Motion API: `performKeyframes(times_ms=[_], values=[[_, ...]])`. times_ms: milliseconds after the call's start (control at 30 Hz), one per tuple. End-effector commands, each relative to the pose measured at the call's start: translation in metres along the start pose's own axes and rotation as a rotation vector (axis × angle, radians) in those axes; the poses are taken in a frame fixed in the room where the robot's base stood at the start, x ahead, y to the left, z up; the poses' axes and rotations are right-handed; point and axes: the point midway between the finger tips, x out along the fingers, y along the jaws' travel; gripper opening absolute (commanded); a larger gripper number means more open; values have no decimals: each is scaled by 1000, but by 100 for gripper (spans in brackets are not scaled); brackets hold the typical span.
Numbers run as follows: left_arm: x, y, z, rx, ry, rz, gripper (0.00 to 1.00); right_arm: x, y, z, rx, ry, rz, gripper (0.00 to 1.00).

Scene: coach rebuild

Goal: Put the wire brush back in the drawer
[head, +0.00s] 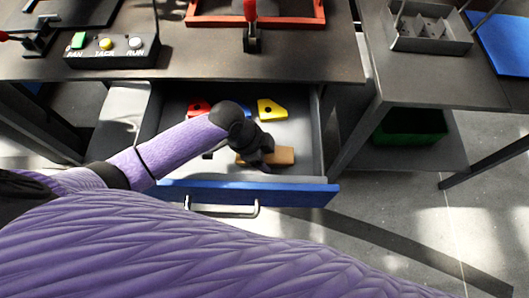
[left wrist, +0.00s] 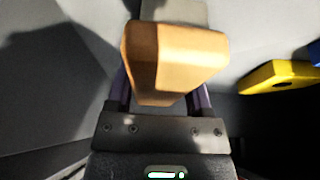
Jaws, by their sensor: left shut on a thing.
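The wire brush (head: 284,156) shows as a tan wooden block inside the open drawer's outline, near its front. The drawer (head: 310,185) has a grey inside and a blue front with a metal handle. My left gripper (head: 262,160) reaches down over the drawer and is shut on the brush. In the left wrist view the brush's wooden body (left wrist: 175,62) sits between the fingers, with grey surfaces around it. Its bristles are hidden. I cannot tell whether it touches the drawer floor. My right gripper is not in view.
A red piece (head: 198,107) and a yellow piece (head: 271,110) lie at the drawer's back. On the bench above are a button box (head: 112,51) and a red frame (head: 290,20). A grey tray (head: 432,37) stands on the right table, with a green crate (head: 411,128) below.

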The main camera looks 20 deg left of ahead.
Motion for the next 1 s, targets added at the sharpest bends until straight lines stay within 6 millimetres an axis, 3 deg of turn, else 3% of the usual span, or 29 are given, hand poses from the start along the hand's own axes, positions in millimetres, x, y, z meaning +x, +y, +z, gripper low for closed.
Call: performKeyframes(times_ms=[33,167,200,467,800,1000], values=[[1,0,0,0,0,0,70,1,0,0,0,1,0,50],[0,0,0,0,0,0,97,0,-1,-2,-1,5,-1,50],[0,0,0,0,0,0,100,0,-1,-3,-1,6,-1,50],[-7,0,-2,1,0,-1,100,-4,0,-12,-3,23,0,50],[-99,-1,-3,1,-1,-3,100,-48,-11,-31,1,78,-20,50],[-122,0,-2,0,0,-1,100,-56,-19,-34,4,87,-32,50]])
